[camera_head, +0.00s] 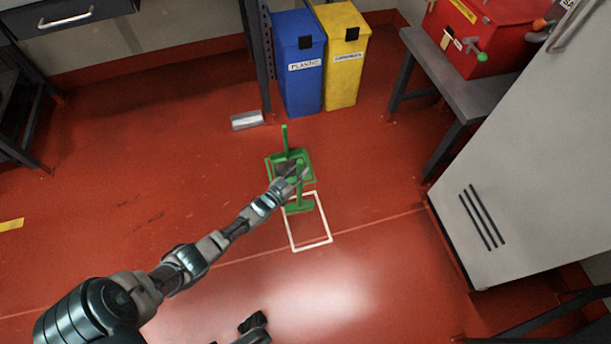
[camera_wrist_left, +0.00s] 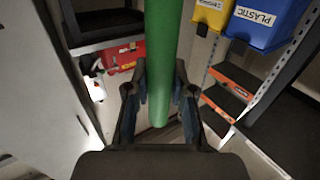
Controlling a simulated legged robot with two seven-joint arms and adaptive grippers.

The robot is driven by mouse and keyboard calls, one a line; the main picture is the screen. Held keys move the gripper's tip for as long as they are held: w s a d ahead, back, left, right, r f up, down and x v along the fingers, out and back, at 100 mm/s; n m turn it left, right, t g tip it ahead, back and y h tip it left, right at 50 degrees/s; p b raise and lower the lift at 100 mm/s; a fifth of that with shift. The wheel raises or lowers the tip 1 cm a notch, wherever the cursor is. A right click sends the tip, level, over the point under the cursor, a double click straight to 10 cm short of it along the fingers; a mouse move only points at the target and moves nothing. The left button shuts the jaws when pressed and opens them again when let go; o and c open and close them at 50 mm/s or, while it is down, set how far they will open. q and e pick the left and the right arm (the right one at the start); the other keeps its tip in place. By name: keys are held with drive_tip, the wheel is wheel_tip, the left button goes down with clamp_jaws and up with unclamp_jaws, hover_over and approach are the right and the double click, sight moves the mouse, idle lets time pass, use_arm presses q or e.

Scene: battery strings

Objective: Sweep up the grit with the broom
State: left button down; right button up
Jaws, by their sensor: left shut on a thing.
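The green broom (camera_head: 300,207) stands roughly upright on the floor, its head at the top edge of the white floor outline (camera_head: 328,240). My left gripper (camera_head: 295,172) is shut on the broom's handle. In the left wrist view the green handle (camera_wrist_left: 164,45) runs between the two fingers (camera_wrist_left: 160,105). A green dustpan (camera_head: 275,170) with an upright handle (camera_head: 284,135) is just behind the gripper, partly hidden by it. I cannot make out the grit. A dark part at the bottom edge may be my right gripper (camera_head: 252,325); its jaws cannot be read.
A blue bin (camera_head: 299,85) and a yellow bin (camera_head: 343,75) stand at the back. A light block (camera_head: 247,120) lies on the floor before them. A grey cabinet (camera_head: 520,170) and a bench (camera_head: 460,95) with a red box (camera_head: 490,30) bound the right. The floor at left is open.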

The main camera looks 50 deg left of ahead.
use_arm(q)
drive_tip(key=shift+a, duration=0.25)
drive_tip(key=shift+w+a+f+b, duration=0.15)
drive_tip(key=shift+w+a+b, duration=0.15)
drive_tip(key=shift+a+b, duration=0.3)
drive_tip(key=a, duration=0.1)
drive_tip(key=w+a, duration=0.1)
drive_tip(key=a, duration=0.2)
drive_tip(key=shift+w+a, duration=0.1)
drive_tip(key=shift+w, duration=0.25)
use_arm(e)
drive_tip(key=shift+f, duration=0.9)
drive_tip(key=shift+r, duration=0.1)
